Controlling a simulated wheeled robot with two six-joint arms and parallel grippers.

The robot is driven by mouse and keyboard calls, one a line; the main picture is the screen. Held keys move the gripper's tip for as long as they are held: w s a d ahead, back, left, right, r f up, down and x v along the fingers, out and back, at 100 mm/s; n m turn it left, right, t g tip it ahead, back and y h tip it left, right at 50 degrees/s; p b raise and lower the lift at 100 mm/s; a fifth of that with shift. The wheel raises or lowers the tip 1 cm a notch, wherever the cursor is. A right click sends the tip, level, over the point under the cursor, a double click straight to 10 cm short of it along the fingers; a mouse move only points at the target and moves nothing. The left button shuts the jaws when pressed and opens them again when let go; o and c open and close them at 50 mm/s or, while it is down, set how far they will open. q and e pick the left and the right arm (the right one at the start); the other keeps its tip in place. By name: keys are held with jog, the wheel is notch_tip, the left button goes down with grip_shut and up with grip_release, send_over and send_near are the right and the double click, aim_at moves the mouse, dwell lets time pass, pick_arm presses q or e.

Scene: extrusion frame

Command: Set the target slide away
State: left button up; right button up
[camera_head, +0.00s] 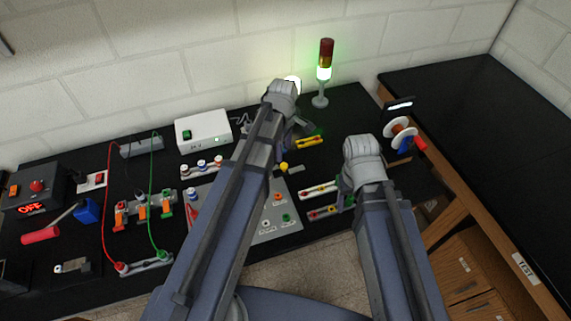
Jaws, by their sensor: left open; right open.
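I cannot tell which thing is the target slide. My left gripper (301,127) is open over the back of the black bench, mostly hidden by its own wrist. A yellow bar-shaped piece (309,142) lies just in front of it. My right gripper (346,193) is open over the bench's right part, partly hidden by its wrist. Two slim pieces lie left of it: a whitish one with red marks (317,190) and a darker red one (321,212). I see no slide in either gripper, but both jaws are largely hidden.
A lit signal tower (325,73) stands behind. A grey panel (285,232) with terminals lies partly under my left arm. A white box (203,131), a red cable (106,215) and a green cable (153,195) are left. A black side bench (480,115) is clear.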

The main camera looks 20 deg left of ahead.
aim_at(284, 165)
pick_arm(q)
notch_tip(284, 165, down, 7)
jog(key=b, duration=0.7)
jog(key=shift+f, duration=0.2)
pick_arm(e)
notch_tip(284, 165, down, 7)
jog(key=shift+f, duration=0.2)
pick_arm(q)
jog(key=shift+r, duration=0.1)
grip_shut()
dwell(0.4)
